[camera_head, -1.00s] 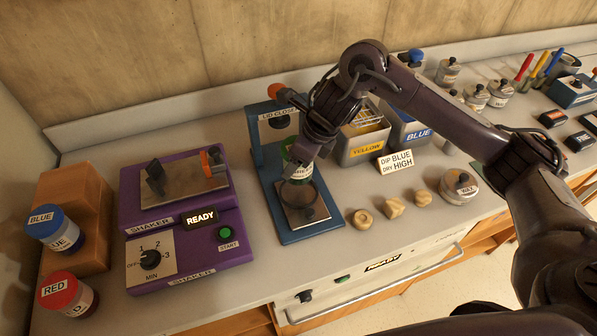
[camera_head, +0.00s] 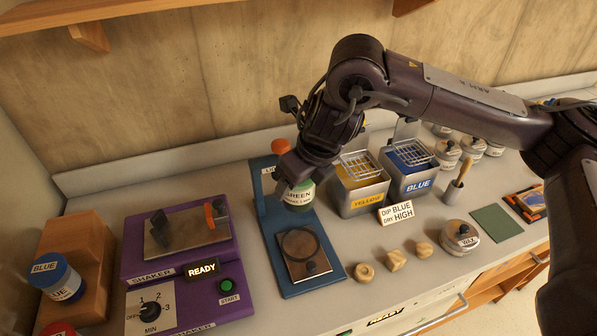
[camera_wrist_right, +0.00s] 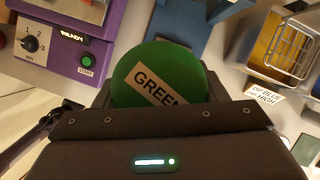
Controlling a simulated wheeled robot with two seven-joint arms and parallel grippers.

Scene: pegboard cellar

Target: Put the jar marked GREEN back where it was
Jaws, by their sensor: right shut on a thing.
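The jar marked GREEN (camera_head: 299,197) hangs upright or nearly so in my right gripper (camera_head: 300,178), above the blue lid-closing stand (camera_head: 268,222). The stand's plate with a dark ring (camera_head: 302,243) is bare below it. In the right wrist view, the jar's green lid (camera_wrist_right: 195,68) with its GREEN label fills the space in front of the gripper (camera_wrist_right: 160,105); the fingertips are hidden. A jar marked BLUE (camera_head: 58,278) stands on the brown wooden rack (camera_head: 93,262) at the left. A RED jar (camera_head: 57,330) is cut off at the bottom edge.
The purple shaker (camera_head: 180,262) stands between rack and stand. Right of the stand are the YELLOW (camera_head: 362,200) and BLUE (camera_head: 415,184) tanks, a sign (camera_head: 396,213), small wooden pieces (camera_head: 395,260) and a WAX tin (camera_head: 460,238). A shelf (camera_head: 120,18) hangs above.

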